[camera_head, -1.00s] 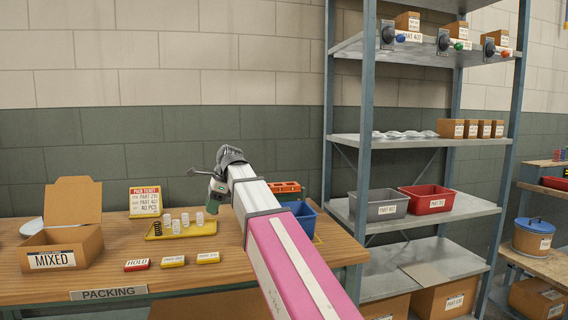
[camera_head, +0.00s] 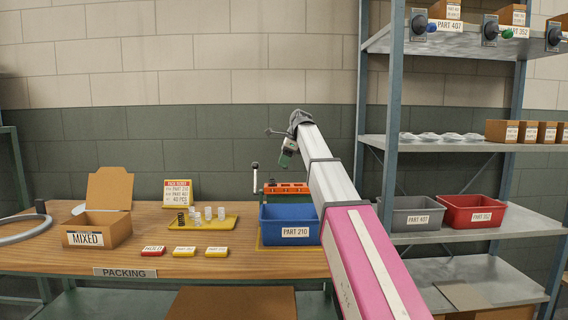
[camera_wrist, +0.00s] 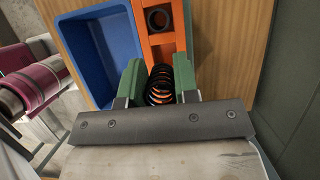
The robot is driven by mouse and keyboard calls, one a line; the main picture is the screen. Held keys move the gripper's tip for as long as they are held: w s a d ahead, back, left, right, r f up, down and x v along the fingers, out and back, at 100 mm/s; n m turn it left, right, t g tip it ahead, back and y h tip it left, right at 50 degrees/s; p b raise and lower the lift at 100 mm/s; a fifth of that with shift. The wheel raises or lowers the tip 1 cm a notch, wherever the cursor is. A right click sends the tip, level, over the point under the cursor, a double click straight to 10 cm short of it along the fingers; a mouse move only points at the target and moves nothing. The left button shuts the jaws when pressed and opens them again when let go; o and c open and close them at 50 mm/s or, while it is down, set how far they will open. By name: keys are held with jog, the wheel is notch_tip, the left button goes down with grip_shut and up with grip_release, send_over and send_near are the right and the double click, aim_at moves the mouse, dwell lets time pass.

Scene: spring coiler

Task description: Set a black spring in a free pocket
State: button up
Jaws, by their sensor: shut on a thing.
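My gripper (camera_wrist: 160,84) is shut on a black spring (camera_wrist: 160,91), which stands between its two green fingers in the wrist view. The orange block (camera_wrist: 158,46) shows beyond the fingers in the wrist view, with a dark round pocket (camera_wrist: 158,18) that looks empty. The spring covers part of the block below it. Another black spring (camera_head: 181,222) stands in the yellow tray (camera_head: 228,220) beside several white ones.
A blue bin (camera_head: 291,225) marked PART 210 stands just in front of the orange block. A thin upright lever (camera_head: 255,178) rises at the block's left. The MIXED box (camera_head: 97,230) and small red and yellow labels are to the left. A metal shelf (camera_head: 392,120) stands right.

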aim_at(281, 185)
jog(key=shift+f, duration=3.5)
jog(key=shift+s+d+f, duration=0.1)
jog(key=shift+s+f, duration=0.15)
jog(key=shift+f, duration=0.4)
jog(key=o, duration=0.8)
jog(key=shift+s+f, duration=0.1)
jog(key=shift+s, duration=0.05)
jog(key=shift+o, duration=0.9)
jog(key=v, duration=1.2)
jog(key=shift+w+a, duration=0.25)
jog(key=shift+w, duration=0.1)
notch_tip(281, 185, up, 6)
